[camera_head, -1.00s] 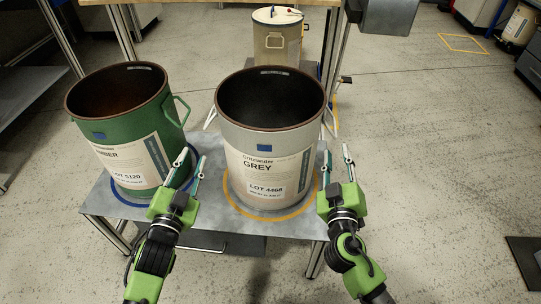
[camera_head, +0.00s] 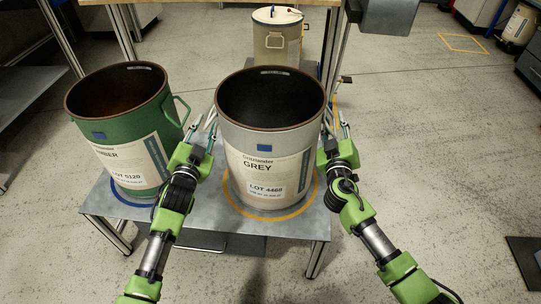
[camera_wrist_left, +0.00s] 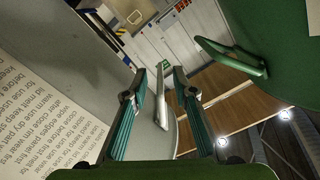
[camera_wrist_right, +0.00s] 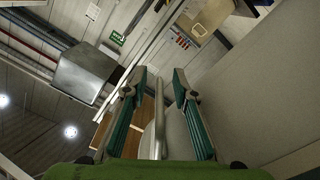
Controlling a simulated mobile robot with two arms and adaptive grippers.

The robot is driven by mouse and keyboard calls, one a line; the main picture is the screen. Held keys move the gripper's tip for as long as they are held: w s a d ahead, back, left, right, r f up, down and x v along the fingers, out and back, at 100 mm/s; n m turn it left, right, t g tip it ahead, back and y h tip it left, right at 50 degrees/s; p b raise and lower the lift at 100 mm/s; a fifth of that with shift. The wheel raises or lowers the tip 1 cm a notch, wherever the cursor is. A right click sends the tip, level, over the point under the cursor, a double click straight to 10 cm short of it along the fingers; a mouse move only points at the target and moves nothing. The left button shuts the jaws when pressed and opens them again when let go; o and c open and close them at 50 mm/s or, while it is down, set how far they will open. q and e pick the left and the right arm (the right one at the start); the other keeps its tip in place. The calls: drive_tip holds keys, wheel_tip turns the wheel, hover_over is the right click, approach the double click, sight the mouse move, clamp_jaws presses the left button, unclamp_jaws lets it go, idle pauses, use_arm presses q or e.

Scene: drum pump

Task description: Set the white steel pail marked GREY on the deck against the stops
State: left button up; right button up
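The white steel pail marked GREY (camera_head: 262,160) stands upright and open-topped inside an orange ring on a low metal stand (camera_head: 205,215). My left gripper (camera_head: 205,122) is at its left side, between it and the green pail. My right gripper (camera_head: 338,126) is at its right side. In the left wrist view a pale bar handle (camera_wrist_left: 160,100) lies between the open fingers. In the right wrist view another bar handle (camera_wrist_right: 159,120) lies between the open fingers. Neither pair is closed on its handle. I cannot make out the deck's stops.
A green pail (camera_head: 120,125) with a handle stands close on the left, in a blue ring on the same stand. A smaller cream lidded pail (camera_head: 277,42) stands behind, under a wooden-topped bench (camera_head: 210,2). The floor to the right is mostly clear.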

use_arm(q)
clamp_jaws()
use_arm(e)
clamp_jaws()
